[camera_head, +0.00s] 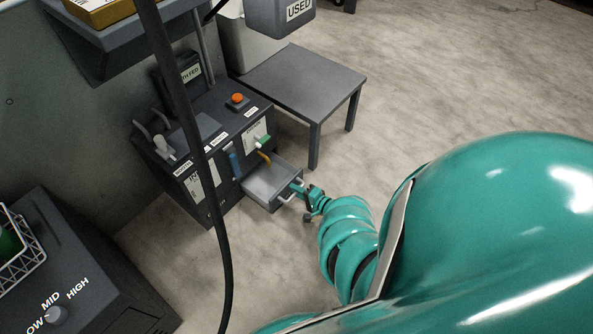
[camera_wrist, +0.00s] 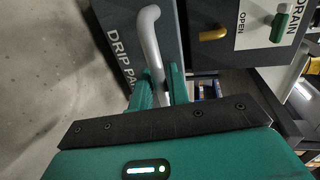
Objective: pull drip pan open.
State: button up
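The drip pan (camera_head: 268,190) is a grey drawer low in the dark machine cabinet. It stands out from the cabinet front, and its open top shows. In the wrist view its labelled front (camera_wrist: 118,45) fills the upper middle. Its pale bent bar handle (camera_wrist: 150,38) runs down between my fingers. My gripper (camera_wrist: 160,88) is shut on this handle, with one teal finger on each side. In the head view my gripper (camera_head: 303,191) is at the pan's front, and the fingertips are small there.
The cabinet (camera_head: 203,122) has an orange button (camera_head: 237,98) on top and a green drain valve lever (camera_head: 263,141) above the pan. A grey side table (camera_head: 305,80) stands behind it to the right. A dark hose (camera_head: 190,110) hangs across the view. Open floor lies at right.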

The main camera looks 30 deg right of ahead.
jog(key=shift+s, duration=0.1)
jog(key=p+v, duration=0.6)
jog(key=v, duration=1.1)
jog(key=shift+s, duration=0.15)
